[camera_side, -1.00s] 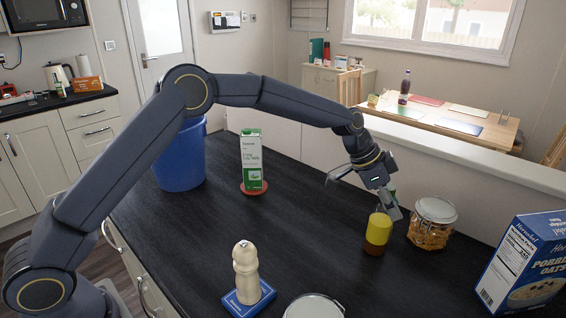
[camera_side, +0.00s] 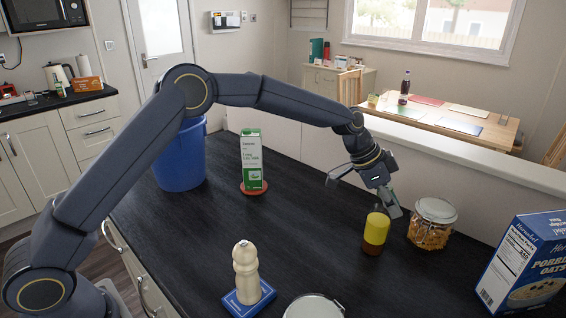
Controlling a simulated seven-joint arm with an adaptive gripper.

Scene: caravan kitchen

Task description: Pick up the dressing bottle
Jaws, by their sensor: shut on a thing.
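The dressing bottle (camera_side: 376,229), with a yellow label and brown lower part, stands about upright at the right of the black counter. My gripper (camera_side: 386,209) points down at its top from above and the right. It is shut on the bottle near its neck; one finger shows to the right of the top. The far finger and the exact contact are hard to see. The bottle's base appears at counter level; I cannot tell whether it is clear of the surface.
A glass jar of pasta (camera_side: 432,224) stands close to the right of the gripper. A porridge oats box (camera_side: 525,262), a pepper mill (camera_side: 246,268) on a blue block, a round lid (camera_side: 314,306) and a green-and-white carton (camera_side: 251,160) also stand here. The middle counter is clear.

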